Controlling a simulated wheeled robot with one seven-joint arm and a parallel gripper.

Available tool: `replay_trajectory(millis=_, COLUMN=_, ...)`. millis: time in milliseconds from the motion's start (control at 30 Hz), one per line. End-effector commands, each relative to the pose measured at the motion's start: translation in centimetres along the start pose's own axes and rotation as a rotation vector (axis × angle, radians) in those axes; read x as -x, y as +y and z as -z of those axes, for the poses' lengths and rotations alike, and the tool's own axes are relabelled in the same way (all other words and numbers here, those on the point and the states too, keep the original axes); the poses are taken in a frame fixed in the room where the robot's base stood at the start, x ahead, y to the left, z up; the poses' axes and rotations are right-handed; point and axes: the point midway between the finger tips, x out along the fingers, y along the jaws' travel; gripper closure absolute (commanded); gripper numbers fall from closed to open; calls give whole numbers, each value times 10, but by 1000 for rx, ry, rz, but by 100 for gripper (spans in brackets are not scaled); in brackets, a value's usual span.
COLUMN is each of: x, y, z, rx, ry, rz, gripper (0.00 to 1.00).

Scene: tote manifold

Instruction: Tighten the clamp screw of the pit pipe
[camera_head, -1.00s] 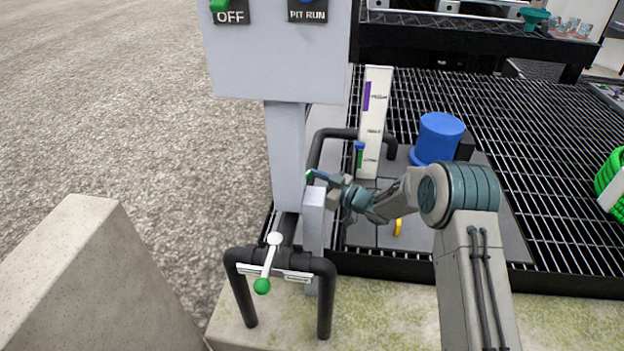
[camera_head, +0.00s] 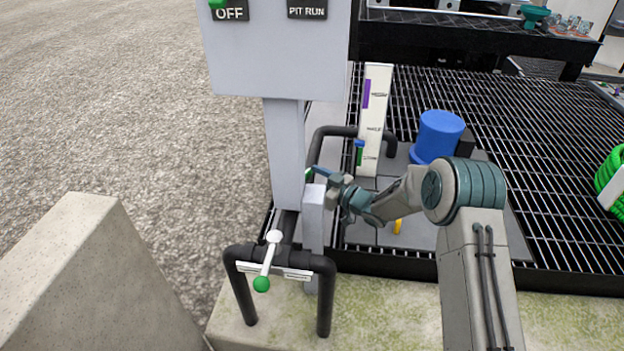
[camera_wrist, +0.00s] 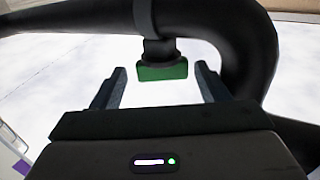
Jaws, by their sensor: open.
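The clamp screw shows in the wrist view as a green crossbar head (camera_wrist: 162,73) on a short dark stem below a band around the black pit pipe (camera_wrist: 215,18). My gripper (camera_wrist: 161,82) is open, with one finger on each side of the green head and gaps on both sides. In the head view my gripper (camera_head: 316,173) is at the pipe's left bend, beside the grey post. The pipe (camera_head: 340,131) arches behind it. Only a speck of green (camera_head: 309,174) shows by the fingers there, so the screw is mostly hidden.
A grey control box (camera_head: 280,55) on a post stands close left of my gripper. A shorter grey post (camera_head: 313,215) and a black pipe frame with a green-tipped lever (camera_head: 262,283) are in front. A white gauge board (camera_head: 375,120) and blue cylinder (camera_head: 438,137) stand behind.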

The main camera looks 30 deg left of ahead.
Motion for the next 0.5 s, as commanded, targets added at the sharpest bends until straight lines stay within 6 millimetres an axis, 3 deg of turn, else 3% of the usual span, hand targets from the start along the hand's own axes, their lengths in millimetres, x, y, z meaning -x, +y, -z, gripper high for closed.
replay_trajectory(millis=267, x=-3, y=-4, z=0, rx=-2, ry=2, rz=32, gripper=27)
replay_trajectory(millis=500, x=-2, y=2, z=-1, rx=2, ry=2, rz=167, gripper=27)
